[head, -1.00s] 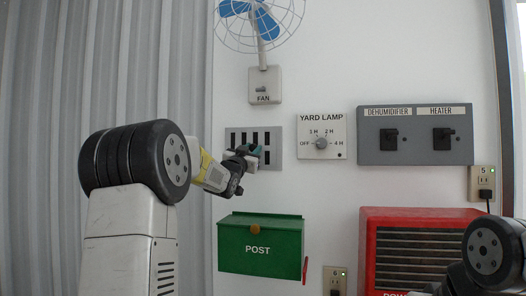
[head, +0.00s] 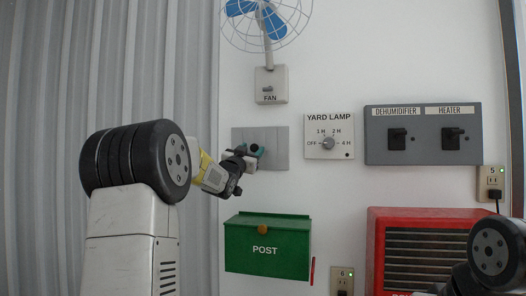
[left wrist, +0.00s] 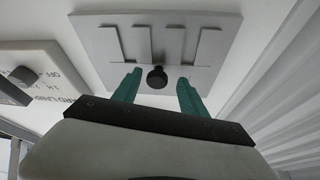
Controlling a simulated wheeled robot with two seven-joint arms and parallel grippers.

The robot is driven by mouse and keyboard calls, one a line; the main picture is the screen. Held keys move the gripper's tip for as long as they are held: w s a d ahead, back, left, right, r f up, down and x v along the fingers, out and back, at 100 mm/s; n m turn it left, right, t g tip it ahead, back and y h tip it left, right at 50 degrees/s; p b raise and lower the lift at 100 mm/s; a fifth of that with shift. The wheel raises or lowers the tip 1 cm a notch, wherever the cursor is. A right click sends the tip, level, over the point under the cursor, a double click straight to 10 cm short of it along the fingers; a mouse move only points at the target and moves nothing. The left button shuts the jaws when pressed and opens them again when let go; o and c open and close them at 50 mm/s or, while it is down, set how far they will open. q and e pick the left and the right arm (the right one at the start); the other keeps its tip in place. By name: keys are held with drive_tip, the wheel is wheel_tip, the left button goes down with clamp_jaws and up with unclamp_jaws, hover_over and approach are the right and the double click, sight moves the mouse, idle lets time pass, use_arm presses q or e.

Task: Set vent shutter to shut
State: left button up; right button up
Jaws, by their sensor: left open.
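The vent shutter is a grey plate (head: 280,148) on the white wall, right of my left gripper in the head view. No dark slots show on its visible part. In the left wrist view the plate (left wrist: 205,72) shows slots filled with grey, the same tone as the plate. A dark round knob (left wrist: 157,78) sits at its lower middle. My left gripper (head: 251,153) is open, its green fingers on either side of the knob, with visible gaps to it. In the head view the gripper hides part of the plate. My right gripper is out of view.
The yard lamp dial (head: 328,143) is just right of the vent, and the dehumidifier and heater panel (head: 425,143) is further right. The fan switch box (head: 270,86) is above. The green post box (head: 267,252) is below. A red heater-like unit (head: 377,250) stands lower right.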

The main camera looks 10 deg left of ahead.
use_arm(q)
drive_tip(key=d+v, duration=0.1)
drive_tip(key=v, duration=0.6)
drive_tip(key=shift+s+a, duration=0.25)
drive_tip(key=shift+a, duration=0.3)
drive_tip(key=shift+f, duration=0.1)
drive_tip(key=s+d+f+n+g, duration=0.1)
drive_tip(key=s+d+f+g, duration=0.2)
drive_tip(key=s+f, duration=0.6)
drive_tip(key=s+d+f+n+g, duration=0.1)
drive_tip(key=s+d+f+g, duration=0.3)
drive_tip(key=s, duration=1.1)
drive_tip(key=s+d+f+n+g, duration=0.1)
drive_tip(key=s+d+f+g, duration=0.2)
drive_tip(key=s+f+g, duration=0.6)
drive_tip(key=s+f, duration=0.4)
drive_tip(key=f, duration=0.3)
drive_tip(key=shift+d+n+y, duration=0.2)
drive_tip(key=shift+n+y, duration=0.1)
drive_tip(key=shift+f, duration=0.1)
